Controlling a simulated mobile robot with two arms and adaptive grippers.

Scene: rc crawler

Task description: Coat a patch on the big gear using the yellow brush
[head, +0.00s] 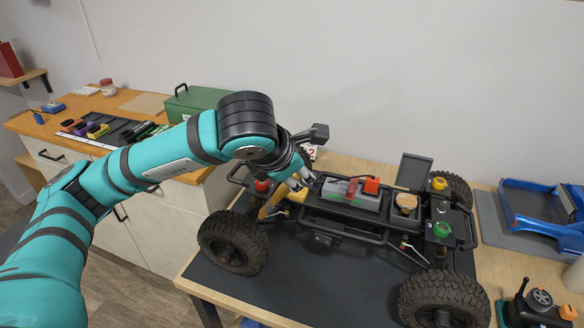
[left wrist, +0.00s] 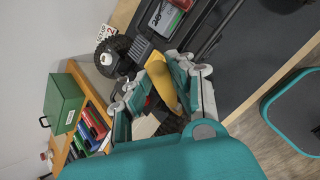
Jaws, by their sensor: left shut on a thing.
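My left gripper (head: 297,184) is over the left end of the crawler (head: 345,222), beside its chassis rail. It is shut on the yellow brush (head: 297,195), which shows as a yellow piece at the fingertips. In the left wrist view the brush (left wrist: 163,86) lies between the two fingers (left wrist: 160,97); its tip is not clear. I cannot make out the big gear for certain. The crawler stands on a dark mat (head: 300,290), with red, yellow and green caps on its chassis. My right gripper is not in view.
A green box (head: 193,103) and a rack of colored tools (head: 98,131) are on the wooden counter at the left. A blue frame (head: 540,208) lies on the right. A black and orange device (head: 541,305) is at the lower right. The mat's front is clear.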

